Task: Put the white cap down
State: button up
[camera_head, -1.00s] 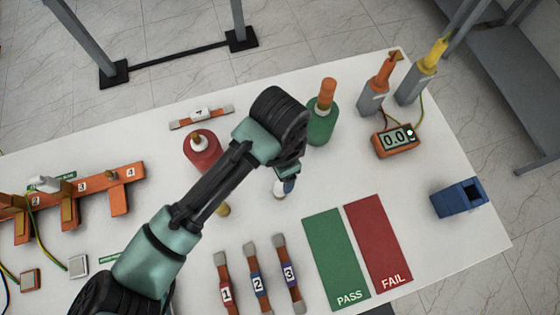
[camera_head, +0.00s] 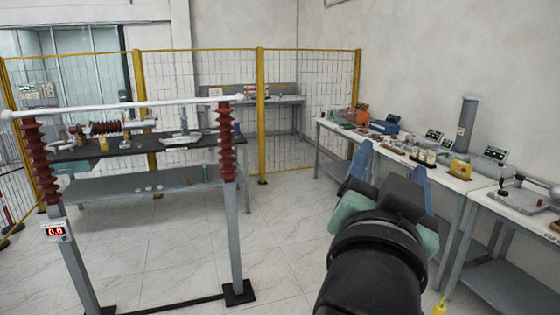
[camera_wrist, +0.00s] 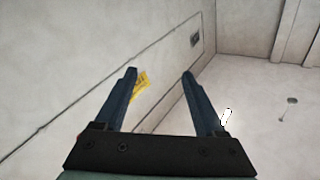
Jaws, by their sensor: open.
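My gripper (camera_head: 392,162) is raised in front of the head camera, with its two blue fingers spread apart. In the wrist view its fingers (camera_wrist: 158,72) are also apart, with nothing held between them. I cannot make out the white cap in either current view. The white table with the bottles and the pass and fail mats is also out of view.
A test stand (camera_head: 228,165) with red-brown insulators stands at left. A dark-topped bench (camera_head: 110,150) is behind it, before a yellow-framed fence (camera_head: 262,110). Benches with instruments (camera_head: 425,160) line the right wall. Tiled floor (camera_head: 280,225) is open between. The wrist view shows pale walls.

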jog(key=s+a+r+n+t+y, duration=0.8)
jog(key=a+r, duration=0.4)
jog(key=r, duration=0.2)
jog(key=s+n+t, duration=0.1)
jog(key=s, duration=0.1)
jog(key=shift+s+a+r, duration=0.35)
